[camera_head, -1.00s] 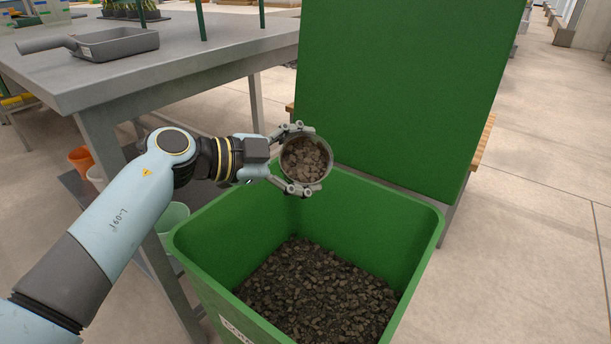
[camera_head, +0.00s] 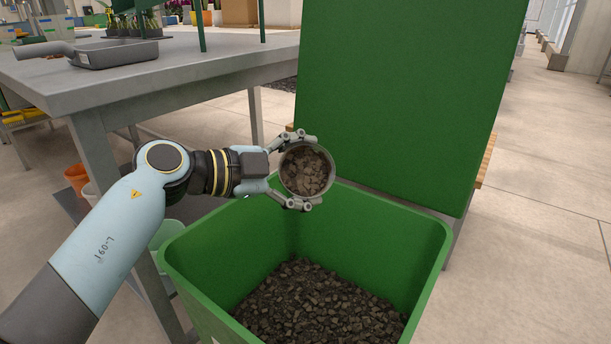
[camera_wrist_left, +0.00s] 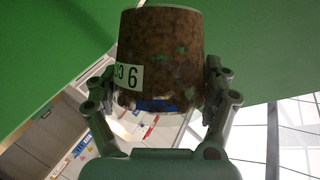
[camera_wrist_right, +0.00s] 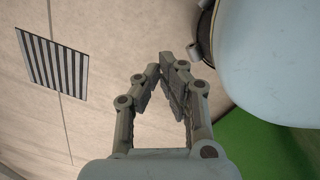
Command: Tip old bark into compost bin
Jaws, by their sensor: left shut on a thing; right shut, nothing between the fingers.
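My left gripper (camera_head: 297,171) is shut on a round pot (camera_head: 331,186) above the back left part of the compost bin. The pot's mouth faces the head camera and old bark (camera_head: 305,172) shows inside it. In the left wrist view the pot (camera_wrist_left: 160,50) looks brown and mottled, with a white label, between both fingers. The green compost bin (camera_head: 397,222) stands open, its lid (camera_head: 395,90) raised behind. Dark bark pieces (camera_head: 315,305) cover the bin's floor. My right gripper (camera_wrist_right: 165,75) is shut and empty in the right wrist view, over pale floor; the head view does not show it.
A grey table (camera_head: 210,65) stands at the left with a grey scoop-like tray (camera_head: 115,52) on it. An orange pot (camera_head: 76,178) and pale pots are below it. The floor at the right (camera_head: 540,220) is clear. A striped floor grate (camera_wrist_right: 52,65) shows in the right wrist view.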

